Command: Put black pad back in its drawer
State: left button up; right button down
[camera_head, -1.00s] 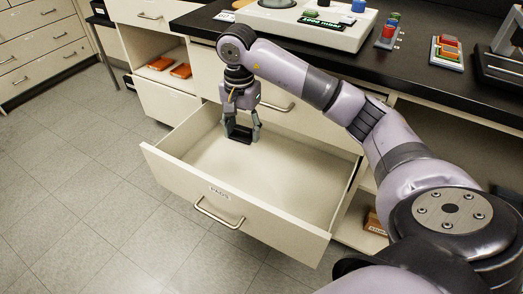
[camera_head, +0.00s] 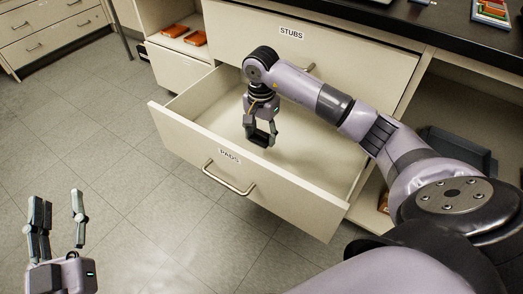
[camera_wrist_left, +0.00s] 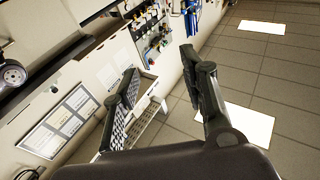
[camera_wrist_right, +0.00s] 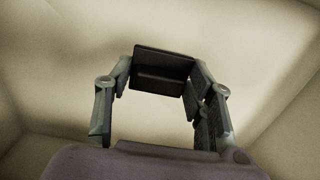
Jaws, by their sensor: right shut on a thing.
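The black pad (camera_wrist_right: 160,62) is a dark, flat piece held between the fingertips of my right gripper (camera_wrist_right: 160,88). In the head view the pad (camera_head: 261,137) shows small and dark at the lower end of my right gripper (camera_head: 262,131). The drawer (camera_head: 285,200), labelled PADS, is pulled out, and my right gripper points down inside it. The drawer's pale floor fills the right wrist view. I cannot tell whether the pad touches it. My left gripper (camera_head: 58,222) is open and empty, over the floor at lower left.
A closed drawer (camera_head: 250,32) labelled STUBS sits above the open one. A shelf at left holds orange items (camera_head: 175,31). The black worktop (camera_head: 380,18) runs along the back. A grey tray (camera_head: 455,150) sits in the open bay at right. Inside the drawer is free room around the pad.

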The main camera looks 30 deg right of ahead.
aim_at(261, 138)
notch_tip(261, 138, down, 3)
jog(key=shift+f+b, duration=0.1)
jog(key=shift+b, duration=0.2)
notch_tip(261, 138, down, 3)
jog(key=shift+r+b, duration=0.1)
jog(key=shift+b, duration=0.35)
pick_arm(q)
jog(key=s+r+t+h, duration=0.1)
jog(key=s+r+t, duration=0.2)
jog(key=r, duration=0.4)
jog(key=shift+s+t+h, duration=0.25)
jog(key=shift+t+h, duration=0.05)
jog(key=shift+t, duration=0.6)
jog(key=shift+r, duration=0.1)
pick_arm(e)
jog(key=shift+f, duration=0.2)
jog(key=shift+f, duration=0.1)
jog(key=c, duration=0.8)
grip_release()
pick_arm(q)
jog(key=shift+s+r, duration=0.25)
pick_arm(e)
jog(key=shift+o, duration=0.3)
pick_arm(q)
jog(key=shift+w+h, duration=0.1)
jog(key=shift+h, duration=0.2)
